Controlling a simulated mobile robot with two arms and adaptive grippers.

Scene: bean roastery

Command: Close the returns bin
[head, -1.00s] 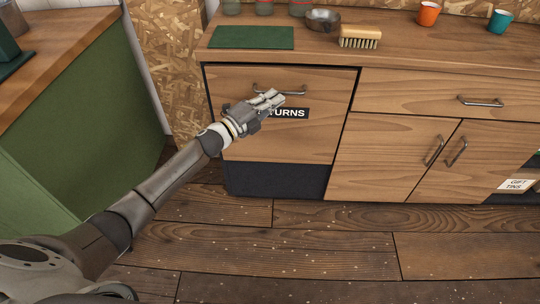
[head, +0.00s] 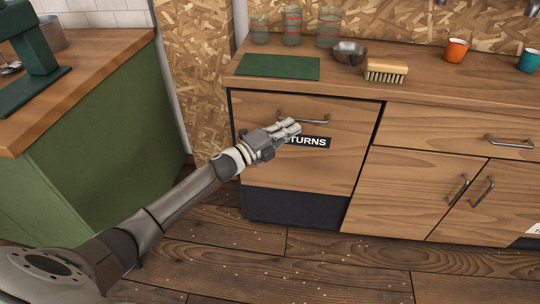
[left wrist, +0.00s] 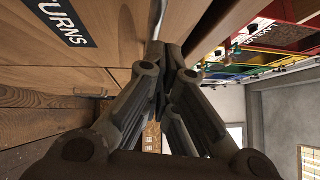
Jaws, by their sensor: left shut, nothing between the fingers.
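The returns bin (head: 300,170) is the wooden front under the counter's left part, with a metal handle (head: 303,120) and a black RETURNS label (head: 312,142). A dark gap shows along its top and right edges; it looks nearly flush, but I cannot tell if it is fully closed. My left gripper (head: 297,127) is shut and empty, at the front just below the handle, hiding the label's left end. In the left wrist view the shut fingertips (left wrist: 160,55) are close to the wooden front, and the label (left wrist: 62,20) shows at upper left; contact is unclear. My right gripper is not in view.
The counter (head: 345,85) carries a green mat (head: 278,66), a metal bowl (head: 349,52), a brush (head: 386,70), several jars and cups. A drawer (head: 460,128) and cupboard doors (head: 415,190) adjoin on the right. A green cabinet (head: 105,150) stands at left. The floor in front is clear.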

